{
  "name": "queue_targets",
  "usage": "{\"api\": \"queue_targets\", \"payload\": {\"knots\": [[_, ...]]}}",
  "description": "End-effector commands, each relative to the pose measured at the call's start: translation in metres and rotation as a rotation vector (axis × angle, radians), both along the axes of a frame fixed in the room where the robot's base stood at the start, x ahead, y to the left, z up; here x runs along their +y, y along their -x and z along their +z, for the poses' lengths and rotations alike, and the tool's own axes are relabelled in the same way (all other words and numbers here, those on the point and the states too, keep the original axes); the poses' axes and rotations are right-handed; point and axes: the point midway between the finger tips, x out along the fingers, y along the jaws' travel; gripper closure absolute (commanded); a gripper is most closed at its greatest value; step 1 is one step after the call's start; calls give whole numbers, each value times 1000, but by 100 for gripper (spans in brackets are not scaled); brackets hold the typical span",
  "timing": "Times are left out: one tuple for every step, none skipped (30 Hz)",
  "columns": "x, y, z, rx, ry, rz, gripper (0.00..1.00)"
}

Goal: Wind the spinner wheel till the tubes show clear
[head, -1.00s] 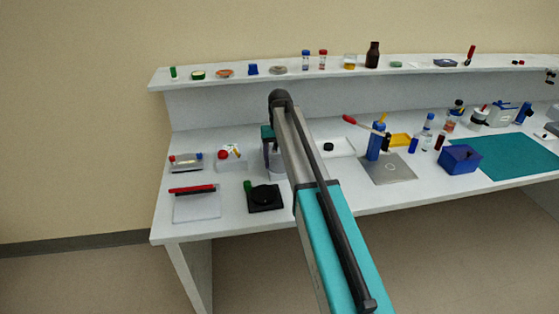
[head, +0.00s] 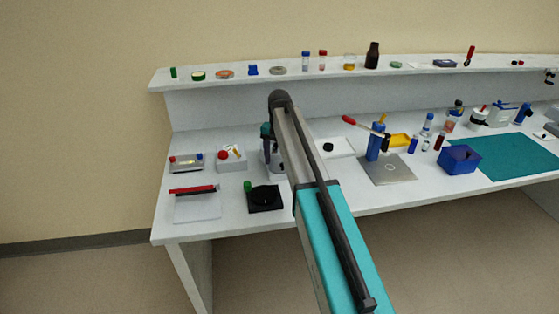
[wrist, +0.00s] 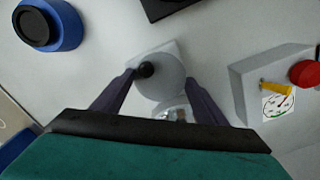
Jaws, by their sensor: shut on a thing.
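The spinner wheel (wrist: 168,80) is a pale grey disc with a small black knob (wrist: 147,70) near its left edge, on a light base in the wrist view. My gripper (wrist: 160,76) has one finger on each side of the disc and is shut on it, with the knob close by the left fingertip. A clear round part (wrist: 174,112) with small coloured bits shows just below the wheel; whether its contents are clear cannot be told. In the head view my gripper (head: 267,146) points down at the spinner (head: 280,168), which my arm partly hides.
A white box (wrist: 244,90) with a red knob, yellow lever and dial stands close on the right in the wrist view. A blue round item (wrist: 66,30) is at upper left. In the head view, a black device (head: 265,205) sits in front of the spinner.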

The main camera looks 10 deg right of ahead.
Motion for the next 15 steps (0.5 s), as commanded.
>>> {"api": "queue_targets", "payload": {"knots": [[-1,-1,1,-3,2,-36,56],[-1,-1,1,-3,2,-58,56],[-1,-1,1,-3,2,-86,56],[-1,-1,1,-3,2,-105,56],[-1,-1,1,-2,2,-122,56],[-1,-1,1,-2,2,-145,56],[-1,-1,1,-2,2,-159,56],[-1,-1,1,-2,2,-173,56],[-1,-1,1,-2,2,-189,56],[-1,-1,1,-2,2,-200,56],[-1,-1,1,-2,2,-209,56],[-1,-1,1,-2,2,-219,56],[-1,-1,1,-2,2,-226,56],[-1,-1,1,-2,2,-231,56],[-1,-1,0,-3,2,-236,56]]}}
